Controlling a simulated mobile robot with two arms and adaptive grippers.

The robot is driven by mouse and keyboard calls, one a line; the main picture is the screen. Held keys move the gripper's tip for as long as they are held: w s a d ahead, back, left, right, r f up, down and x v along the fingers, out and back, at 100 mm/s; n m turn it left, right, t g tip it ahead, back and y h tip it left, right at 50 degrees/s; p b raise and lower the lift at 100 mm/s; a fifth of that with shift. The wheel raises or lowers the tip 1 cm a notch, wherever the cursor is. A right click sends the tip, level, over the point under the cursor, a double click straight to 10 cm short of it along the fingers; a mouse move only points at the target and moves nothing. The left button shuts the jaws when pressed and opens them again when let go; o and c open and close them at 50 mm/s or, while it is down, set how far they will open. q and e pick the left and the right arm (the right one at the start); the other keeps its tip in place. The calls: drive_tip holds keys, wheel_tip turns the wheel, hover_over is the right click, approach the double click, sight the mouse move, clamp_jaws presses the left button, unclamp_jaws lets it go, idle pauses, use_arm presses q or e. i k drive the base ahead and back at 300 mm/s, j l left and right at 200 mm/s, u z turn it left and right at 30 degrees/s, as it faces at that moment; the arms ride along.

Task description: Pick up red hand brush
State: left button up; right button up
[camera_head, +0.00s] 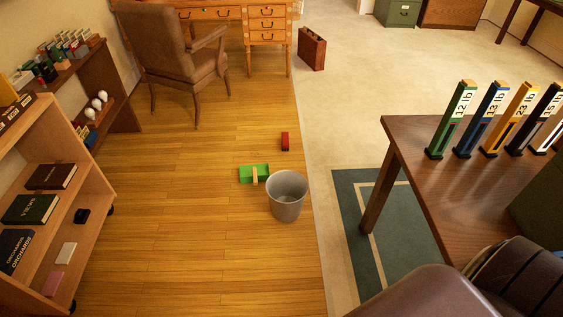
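A small red block-shaped object, which looks like the red hand brush (285,141), lies on the wooden floor near the edge of the pale carpet. It stands apart from a green dustpan-like object (246,174) with a pale handle, which lies nearer to me. The red object is too small to make out bristles or a handle. Neither of my grippers is in the head view.
A grey bin (286,197) stands just in front of the green object. A wooden bookshelf (97,210) is at left, an armchair (178,55) and desk (267,28) behind. A brown briefcase (312,49) stands on the carpet. A table (445,185) fills the right. Wooden floor left of the bin is clear.

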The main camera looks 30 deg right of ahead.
sight(285, 135)
drive_tip(key=i+l+z, duration=0.35)
drive_tip(key=i+l, duration=0.8)
